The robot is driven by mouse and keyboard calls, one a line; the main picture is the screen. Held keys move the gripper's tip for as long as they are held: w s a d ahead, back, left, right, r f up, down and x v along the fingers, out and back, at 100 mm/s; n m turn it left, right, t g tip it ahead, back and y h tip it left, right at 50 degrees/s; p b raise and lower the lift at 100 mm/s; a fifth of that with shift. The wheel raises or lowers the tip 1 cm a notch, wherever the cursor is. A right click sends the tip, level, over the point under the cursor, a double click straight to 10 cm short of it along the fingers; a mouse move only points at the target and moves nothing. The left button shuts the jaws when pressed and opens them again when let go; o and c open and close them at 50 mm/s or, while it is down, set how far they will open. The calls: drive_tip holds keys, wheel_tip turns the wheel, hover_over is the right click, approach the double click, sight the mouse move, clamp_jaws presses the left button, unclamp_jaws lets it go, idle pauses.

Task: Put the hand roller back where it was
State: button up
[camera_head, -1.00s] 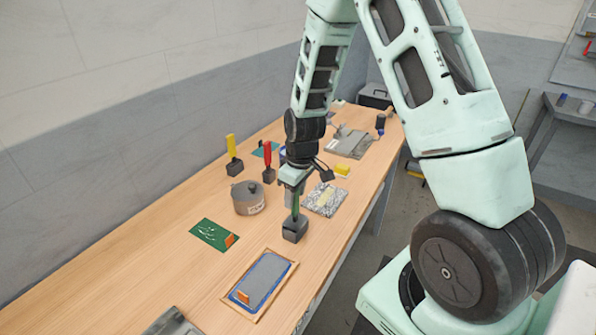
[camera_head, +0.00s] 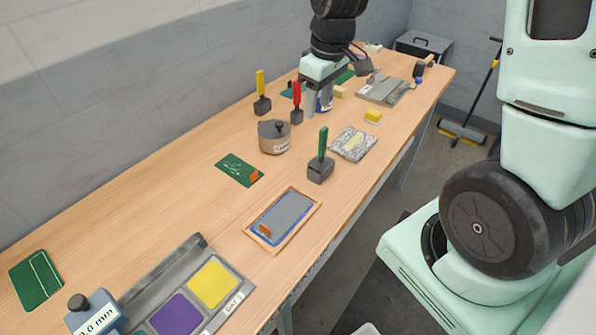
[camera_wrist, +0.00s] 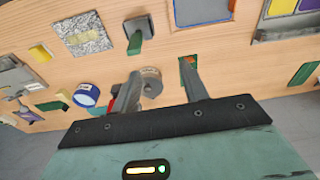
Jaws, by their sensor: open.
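My gripper (camera_head: 316,100) is open and empty, raised over the far half of the bench. In the wrist view my gripper (camera_wrist: 160,76) has its fingers spread above the bench, apart from the things below. What may be the hand roller is a dark head with a wooden handle (camera_head: 420,68) at the far right edge of the bench; I cannot be sure. A green-handled tool with a grey block base (camera_head: 320,167) stands upright, clear of my gripper; it also shows in the wrist view (camera_wrist: 138,35). A red-handled tool (camera_head: 297,102) and a yellow-handled tool (camera_head: 262,94) stand upright left of my gripper.
A grey lidded pot (camera_head: 274,138), a green card (camera_head: 238,170), a framed screen (camera_head: 284,218), a speckled slab (camera_head: 354,144) and a yellow block (camera_head: 373,116) lie around. A tray with coloured pads (camera_head: 209,283) is at the front.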

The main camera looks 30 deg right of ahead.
drive_tip(key=s+a+r+n, duration=0.2)
drive_tip(key=s+a, duration=0.5)
drive_tip(key=a, duration=0.6)
drive_tip(key=s+a, duration=0.3)
drive_tip(key=s, duration=0.4)
drive_tip(key=s+a+n+g, duration=0.1)
drive_tip(key=s+a, duration=0.3)
drive_tip(key=s, duration=0.4)
drive_tip(key=shift+a+r, duration=0.15)
drive_tip(key=shift+a, duration=0.1)
drive_tip(key=shift+w, duration=0.1)
wheel_tip(320, 180, down, 6)
drive_tip(key=b, duration=0.6)
